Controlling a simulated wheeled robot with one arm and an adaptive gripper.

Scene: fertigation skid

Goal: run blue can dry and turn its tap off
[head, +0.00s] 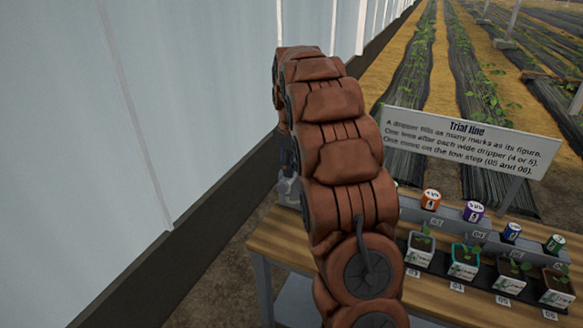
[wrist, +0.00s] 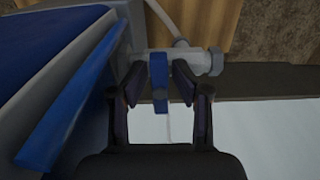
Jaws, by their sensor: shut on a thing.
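In the wrist view a large blue can or tank (wrist: 75,75) fills the left side, with a pale edge. A pale grey tap body (wrist: 213,62) sticks out to its right, with a blue tap handle (wrist: 159,75) across it. My gripper (wrist: 160,88) has its two dark fingers on either side of this handle and is shut on it. A thin pale line runs down below the handle; I cannot tell whether it is liquid. In the head view my arm hides the gripper, the tap and the large blue can. The can's level cannot be seen.
In the head view a wooden bench (head: 440,290) carries several potted seedlings (head: 465,262). Small coloured cans, including a blue one (head: 511,232), stand on a grey step behind them. A "Trial line" sign (head: 468,140) rises behind. A pale wall (head: 120,120) stands at left.

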